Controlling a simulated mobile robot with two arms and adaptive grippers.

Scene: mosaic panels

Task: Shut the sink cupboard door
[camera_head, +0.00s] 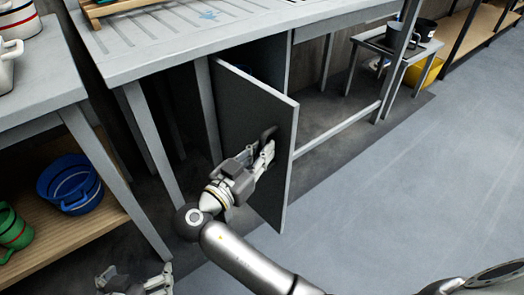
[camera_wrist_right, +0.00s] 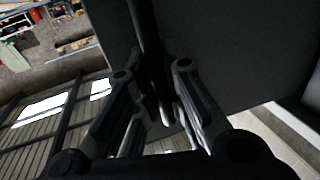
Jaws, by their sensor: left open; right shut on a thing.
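The sink cupboard door (camera_head: 240,110) is a dark grey panel with a light edge, standing open and swung out from under the sink counter. Its dark handle (camera_head: 268,133) is near the free edge. My right gripper (camera_head: 263,152) is shut on the handle. In the right wrist view the handle (camera_wrist_right: 147,40) runs between the two fingers, with the door surface (camera_wrist_right: 230,50) behind. My left gripper (camera_head: 136,278) is open and empty at the bottom left edge, apart from the door. The cupboard inside is dark and mostly hidden by the door.
The steel sink counter (camera_head: 140,55) spans the top. A left table has a lower wooden shelf (camera_head: 95,222) with a blue pot (camera_head: 75,185) and a green pot (camera_head: 14,230). A small stool (camera_head: 400,55) with dark pots stands at the back right. The right floor is clear.

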